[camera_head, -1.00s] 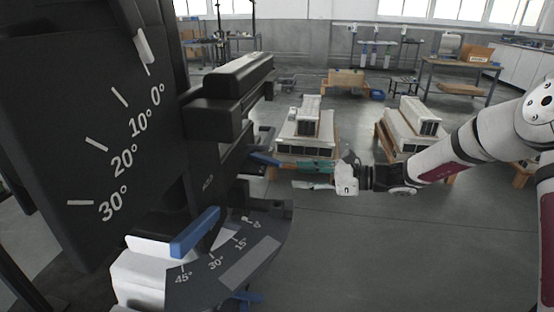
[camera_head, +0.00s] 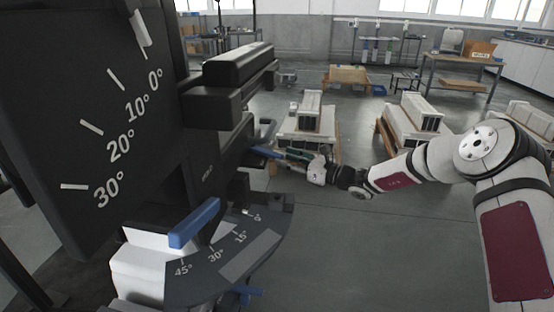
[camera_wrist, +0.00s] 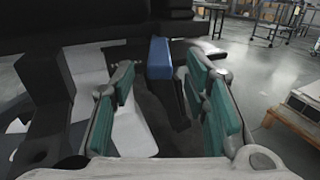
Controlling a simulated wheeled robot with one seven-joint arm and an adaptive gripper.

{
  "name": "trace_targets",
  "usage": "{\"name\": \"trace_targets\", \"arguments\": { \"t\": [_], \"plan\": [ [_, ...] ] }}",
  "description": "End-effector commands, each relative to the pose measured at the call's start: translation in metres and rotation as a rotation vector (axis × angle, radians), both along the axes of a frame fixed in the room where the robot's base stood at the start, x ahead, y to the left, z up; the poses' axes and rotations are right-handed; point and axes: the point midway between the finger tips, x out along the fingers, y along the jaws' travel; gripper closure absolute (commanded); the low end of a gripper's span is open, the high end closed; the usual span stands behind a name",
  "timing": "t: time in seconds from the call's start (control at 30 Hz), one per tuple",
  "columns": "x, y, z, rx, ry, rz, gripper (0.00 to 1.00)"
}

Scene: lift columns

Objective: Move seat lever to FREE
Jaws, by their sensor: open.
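A blue lever (camera_head: 264,152) sticks out from the dark machine body, left of my gripper (camera_head: 287,153). In the wrist view the blue lever (camera_wrist: 160,58) points toward me, between and just beyond the teal-padded fingertips of my gripper (camera_wrist: 160,76). The fingers are spread apart, with visible space on both sides of the lever. I cannot tell from the head view whether a fingertip touches it. No FREE mark is legible, and the lever's root is hidden in the dark body.
Another blue handle (camera_head: 194,222) sits over an angle scale (camera_head: 240,262) at lower left. A low blue knob (camera_head: 248,293) is below it. A large degree plate (camera_head: 75,110) stands at left. Loaded pallets (camera_head: 306,125) stand behind my gripper. The floor at centre is open.

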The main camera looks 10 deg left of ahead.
Motion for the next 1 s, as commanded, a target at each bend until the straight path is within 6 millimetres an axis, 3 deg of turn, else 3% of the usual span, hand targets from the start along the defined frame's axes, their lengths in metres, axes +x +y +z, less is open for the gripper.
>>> {"name": "trace_targets", "arguments": {
  "t": [0.1,0.3,0.67,0.87,1.0],
  "plan": [
    [0.008,0.019,-0.001,0.000,-0.001,0.002,0.58],
    [0.016,0.036,0.000,0.000,-0.001,0.001,0.58],
    [0.018,0.040,0.001,0.000,0.000,0.000,0.58],
    [0.018,0.040,0.001,0.000,-0.001,0.000,1.00],
    [0.018,0.039,0.001,0.000,-0.001,0.000,1.00]
  ]
}}
